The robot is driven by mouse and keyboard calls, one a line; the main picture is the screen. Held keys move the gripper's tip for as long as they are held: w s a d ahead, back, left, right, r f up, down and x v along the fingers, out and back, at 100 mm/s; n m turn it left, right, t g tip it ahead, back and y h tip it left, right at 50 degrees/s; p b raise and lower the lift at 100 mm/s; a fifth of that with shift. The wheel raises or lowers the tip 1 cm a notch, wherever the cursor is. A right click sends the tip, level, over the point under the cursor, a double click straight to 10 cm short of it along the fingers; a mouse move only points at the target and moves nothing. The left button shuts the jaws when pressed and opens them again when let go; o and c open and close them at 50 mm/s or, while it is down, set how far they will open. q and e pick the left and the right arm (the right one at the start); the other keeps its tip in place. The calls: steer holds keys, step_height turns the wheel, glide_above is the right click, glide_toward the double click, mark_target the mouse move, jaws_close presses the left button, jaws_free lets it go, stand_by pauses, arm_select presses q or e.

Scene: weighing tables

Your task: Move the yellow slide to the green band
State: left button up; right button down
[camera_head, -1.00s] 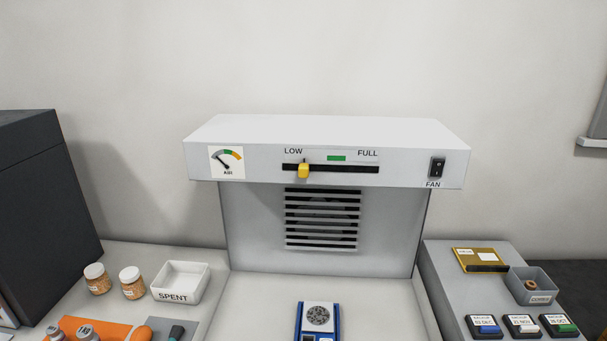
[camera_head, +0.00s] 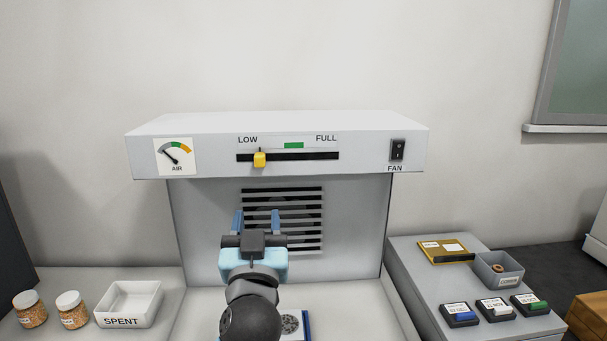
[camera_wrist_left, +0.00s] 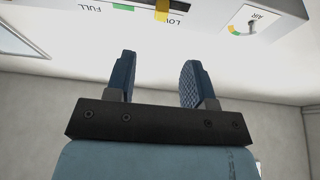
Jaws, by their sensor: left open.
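The yellow slide (camera_head: 260,159) sits in the black slot (camera_head: 310,155) on the front of the white hood (camera_head: 220,130), toward the LOW end. The green band (camera_head: 293,145) is above the slot, right of the slide. My left gripper (camera_head: 256,222) is open and empty, below the slide and in front of the vent grille, apart from the slide. In the left wrist view, my gripper (camera_wrist_left: 157,75) has both fingers apart, with the yellow slide (camera_wrist_left: 162,10) beyond them at the top edge and the green band (camera_wrist_left: 124,7) to its left. My right gripper is not in view.
An air gauge (camera_head: 175,157) is on the hood's left end and a fan switch (camera_head: 397,150) on its right. Below, a SPENT tray (camera_head: 128,304) and two jars stand at left. A grey block (camera_head: 405,262) with several small items stands at right.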

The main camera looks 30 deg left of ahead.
mark_target(261, 162)
arm_select(q)
steer(key=p+x, duration=0.1)
steer(key=x, duration=0.3)
steer(key=p+x, duration=0.2)
steer(key=x, duration=0.2)
steer(key=r+p+x, duration=0.1)
steer(key=x, duration=0.4)
steer(key=shift+s, duration=0.2)
steer(key=shift+w+a+p, duration=0.3)
steer(key=shift+w, duration=0.1)
jaws_close()
steer(key=shift+d, duration=0.1)
